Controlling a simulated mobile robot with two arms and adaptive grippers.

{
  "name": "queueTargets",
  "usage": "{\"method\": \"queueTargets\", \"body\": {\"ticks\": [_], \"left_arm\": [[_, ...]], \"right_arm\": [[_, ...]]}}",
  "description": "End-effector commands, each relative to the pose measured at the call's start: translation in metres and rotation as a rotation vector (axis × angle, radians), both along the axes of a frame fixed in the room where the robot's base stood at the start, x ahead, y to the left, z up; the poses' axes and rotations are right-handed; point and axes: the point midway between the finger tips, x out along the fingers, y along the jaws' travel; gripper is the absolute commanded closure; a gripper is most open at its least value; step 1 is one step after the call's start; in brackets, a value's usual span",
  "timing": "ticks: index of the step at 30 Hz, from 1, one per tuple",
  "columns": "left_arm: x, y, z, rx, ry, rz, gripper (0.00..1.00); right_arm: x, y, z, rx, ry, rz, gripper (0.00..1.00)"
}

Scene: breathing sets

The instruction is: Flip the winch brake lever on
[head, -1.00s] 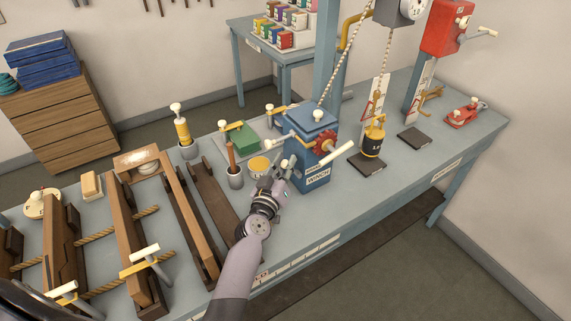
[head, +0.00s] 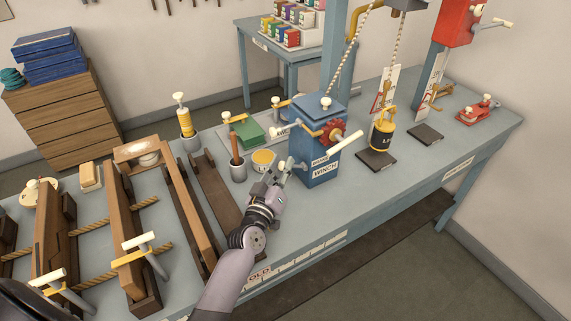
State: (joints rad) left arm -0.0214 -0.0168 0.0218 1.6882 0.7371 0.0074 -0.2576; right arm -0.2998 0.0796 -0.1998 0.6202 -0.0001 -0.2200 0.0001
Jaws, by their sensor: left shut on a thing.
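The blue winch box (head: 302,155) stands on the bench, with "BRAKE" and "WINCH" labels on its front. A brass lever (head: 314,131) with a cream knob sticks out from its upper part toward the left. A red wheel (head: 331,131) and a cream crank handle (head: 346,144) are beside it. My left gripper (head: 276,168) is low in front of the box's left side, apart from the lever. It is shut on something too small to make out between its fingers.
A grey cup with a brown handle (head: 237,172) and a yellow-topped tin (head: 263,160) stand close left of my gripper. Wooden frames (head: 190,215) fill the bench's left. A black and yellow weight (head: 383,130) hangs to the right. The bench front beside the winch is clear.

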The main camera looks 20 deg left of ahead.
Motion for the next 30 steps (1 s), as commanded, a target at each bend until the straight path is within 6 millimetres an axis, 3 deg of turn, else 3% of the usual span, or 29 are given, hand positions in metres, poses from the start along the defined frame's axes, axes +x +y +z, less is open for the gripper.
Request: {"method": "queueTargets", "body": {"ticks": [1, 19, 20, 30], "left_arm": [[-0.0021, 0.0014, -0.0106, 0.005, 0.018, -0.001, 1.0], [-0.003, 0.0022, -0.0141, 0.004, 0.02, -0.001, 1.0], [-0.003, 0.0022, -0.0141, 0.004, 0.02, -0.001, 0.78], [-0.0021, 0.0015, -0.0095, 0.002, 0.01, -0.001, 0.59]], "right_arm": [[-0.0001, -0.0002, -0.0015, 0.0, 0.0, 0.0, 0.6], [-0.0003, -0.0002, -0.0024, 0.0, 0.001, 0.0, 0.6], [-0.0004, -0.0002, -0.0025, 0.0, 0.001, 0.0, 0.6], [-0.0004, -0.0003, -0.0022, 0.0, 0.001, 0.001, 0.6]]}}
